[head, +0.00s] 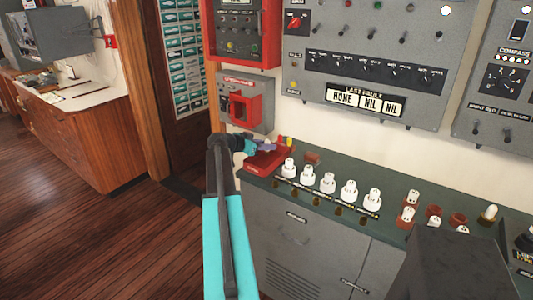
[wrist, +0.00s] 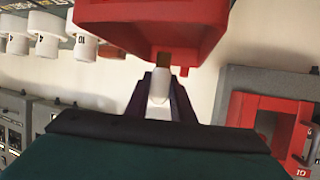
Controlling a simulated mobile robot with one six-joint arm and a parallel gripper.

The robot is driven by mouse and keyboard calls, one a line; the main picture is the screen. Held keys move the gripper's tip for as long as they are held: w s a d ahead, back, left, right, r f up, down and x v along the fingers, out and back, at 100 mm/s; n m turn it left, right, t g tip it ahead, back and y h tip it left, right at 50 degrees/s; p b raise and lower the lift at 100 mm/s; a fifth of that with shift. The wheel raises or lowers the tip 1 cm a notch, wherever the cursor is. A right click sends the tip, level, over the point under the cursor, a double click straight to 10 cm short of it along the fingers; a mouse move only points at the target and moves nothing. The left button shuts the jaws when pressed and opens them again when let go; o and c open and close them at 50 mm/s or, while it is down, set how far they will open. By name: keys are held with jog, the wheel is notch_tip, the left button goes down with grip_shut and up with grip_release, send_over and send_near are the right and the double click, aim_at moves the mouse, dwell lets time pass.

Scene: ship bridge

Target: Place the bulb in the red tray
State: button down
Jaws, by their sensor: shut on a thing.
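My gripper (wrist: 160,97) is shut on a bulb (wrist: 160,86), which has a white body and a brass-coloured end. The bulb points away from my gripper, and its end lies in front of the red tray (wrist: 150,20) in the wrist view. In the head view my gripper (head: 272,144) is over the red tray (head: 263,162), at the left end of the green counter. Only a small yellowish part of the bulb (head: 288,141) shows there. I cannot tell whether the bulb touches the tray.
A row of white round fittings (head: 328,182) stands right of the tray. Several small white and red-brown pieces (head: 433,212) and another bulb (head: 488,213) are farther right. A grey box with a red frame (head: 243,108) is on the wall behind the tray.

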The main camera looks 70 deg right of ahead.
aim_at(267, 152)
jog(key=shift+f+p, duration=0.8)
jog(key=shift+f, duration=0.95)
jog(key=shift+f, duration=0.15)
jog(key=c, duration=1.5)
grip_release()
jog(key=shift+c, duration=0.2)
jog(key=shift+r, duration=0.25)
jog(key=b+v, duration=0.3)
jog(key=v, duration=0.9)
jog(key=shift+a+f, duration=0.1)
jog(key=shift+f, duration=0.05)
